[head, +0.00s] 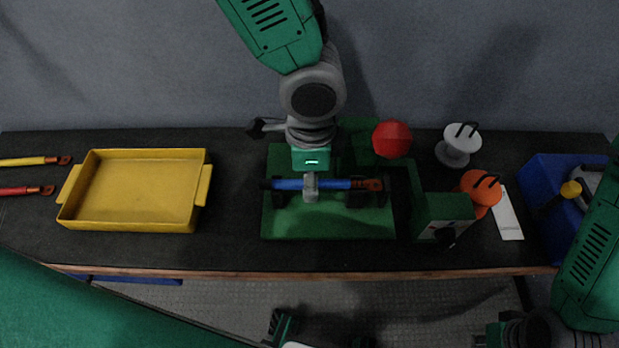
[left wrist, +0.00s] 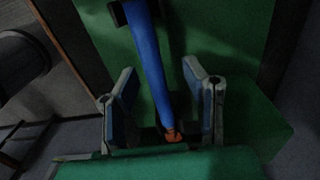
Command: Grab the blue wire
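The blue wire (head: 335,184) lies across the green board (head: 330,225) on dark supports, with a copper lug at its right end. My left gripper (head: 311,183) points down over its middle; the near finger covers part of the wire. In the left wrist view the blue wire (left wrist: 150,65) runs between the two fingers of my left gripper (left wrist: 161,80), with a gap on each side. The gripper is open around the wire. My right gripper (head: 488,336) is at the lower right, away from the board; its fingers are too dark to read.
A yellow tray (head: 135,222) stands left of the board; yellow (head: 22,161) and red (head: 20,190) wires lie beyond it. A red ball (head: 392,139), a white-topped knob (head: 462,138), an orange knob (head: 481,189) and a blue bin (head: 545,168) stand right.

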